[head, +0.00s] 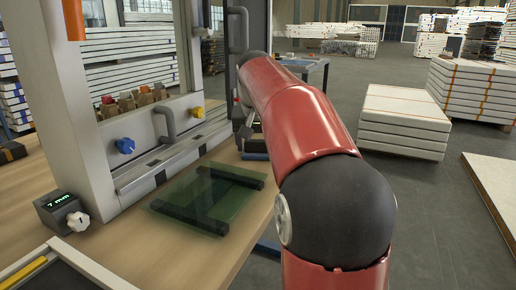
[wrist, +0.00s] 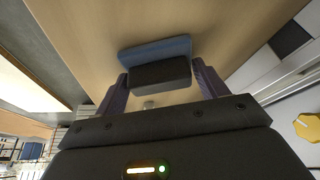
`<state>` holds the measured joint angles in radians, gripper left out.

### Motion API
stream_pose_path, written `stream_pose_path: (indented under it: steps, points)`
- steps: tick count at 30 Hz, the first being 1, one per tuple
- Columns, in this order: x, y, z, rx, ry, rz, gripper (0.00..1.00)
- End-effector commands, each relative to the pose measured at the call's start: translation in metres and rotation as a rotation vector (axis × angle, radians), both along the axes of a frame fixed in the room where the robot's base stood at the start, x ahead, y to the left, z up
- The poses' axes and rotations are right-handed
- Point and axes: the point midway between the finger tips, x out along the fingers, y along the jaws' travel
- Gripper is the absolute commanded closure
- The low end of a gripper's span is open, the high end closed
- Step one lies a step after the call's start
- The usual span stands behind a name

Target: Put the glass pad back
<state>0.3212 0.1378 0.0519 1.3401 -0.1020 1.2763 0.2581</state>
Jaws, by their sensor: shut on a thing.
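In the wrist view my gripper (wrist: 160,85) is shut on a dark block with a blue layer at its far side, which I take to be the glass pad (wrist: 155,50). The fingers sit on either side of the dark part. Wooden tabletop lies beyond the pad; I cannot tell whether the pad touches it. In the head view my red arm hides most of the gripper, which is beyond the glass sheet, near the table's far right edge.
A green-tinted glass sheet (head: 187,198) lies over black bars on the wooden table (head: 160,258). The grey machine frame (head: 70,110) with a blue knob (head: 125,146) and a yellow knob (head: 198,112) stands at left. A small display box (head: 60,213) is at front left.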

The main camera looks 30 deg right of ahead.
Motion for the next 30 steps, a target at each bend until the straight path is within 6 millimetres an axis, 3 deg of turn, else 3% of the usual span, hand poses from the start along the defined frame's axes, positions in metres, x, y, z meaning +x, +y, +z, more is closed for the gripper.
stream_pose_path:
  steps: [5,6,11,22,30]
  points:
    - [0.000,0.000,-0.001,0.000,0.001,0.000,0.46]
    - [0.000,0.000,-0.001,0.000,0.001,0.000,0.26]
    - [0.000,0.000,-0.001,0.000,0.001,0.000,0.06]
    - [-0.001,0.001,0.007,-0.001,-0.002,0.000,0.06]
    - [-0.019,0.011,0.056,-0.002,-0.005,0.001,0.06]
